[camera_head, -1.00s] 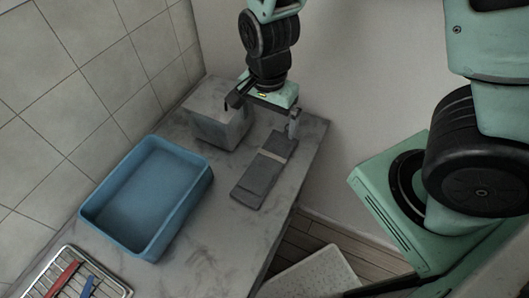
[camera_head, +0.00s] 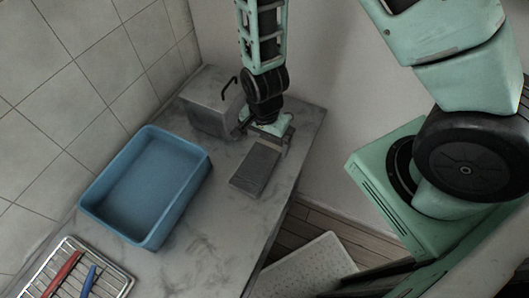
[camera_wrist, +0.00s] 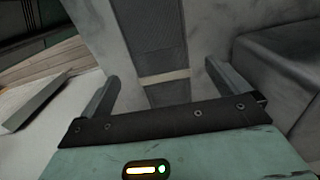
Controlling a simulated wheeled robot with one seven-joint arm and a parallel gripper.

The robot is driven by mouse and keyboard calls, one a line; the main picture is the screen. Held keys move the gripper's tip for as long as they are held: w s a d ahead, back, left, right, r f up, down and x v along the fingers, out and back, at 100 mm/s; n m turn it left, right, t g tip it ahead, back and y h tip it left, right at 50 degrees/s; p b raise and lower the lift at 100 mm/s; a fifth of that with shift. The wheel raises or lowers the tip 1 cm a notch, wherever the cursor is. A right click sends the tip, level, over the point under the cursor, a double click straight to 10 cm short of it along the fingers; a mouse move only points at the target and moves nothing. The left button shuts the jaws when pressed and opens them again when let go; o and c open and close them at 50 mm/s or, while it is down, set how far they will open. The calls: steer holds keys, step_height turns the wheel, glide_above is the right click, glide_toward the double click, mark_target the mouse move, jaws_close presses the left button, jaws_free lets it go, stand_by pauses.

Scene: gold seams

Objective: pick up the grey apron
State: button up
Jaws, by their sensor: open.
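The grey apron (camera_head: 256,168) lies folded flat on the marble counter, a dark grey oblong. In the wrist view the apron (camera_wrist: 158,40) runs between my two fingers, with a pale band across it. My gripper (camera_head: 265,138) is over the apron's far end, which it partly hides in the head view. In the wrist view my gripper (camera_wrist: 160,80) is open, with one finger on each side of the apron and nothing held. I cannot tell how high the fingertips are above the counter.
A blue tray (camera_head: 205,182) stands left of the apron. A grey box with a dark handle (camera_head: 207,115) stands close on the left of my gripper. A wire rack (camera_head: 118,283) holds a red and a blue item. The counter (camera_head: 207,235) is clear in front of the apron.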

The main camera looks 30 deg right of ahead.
mark_target(264, 152)
steer(key=shift+f+p, duration=0.7)
steer(key=shift+f, duration=1.6)
steer(key=c, duration=1.1)
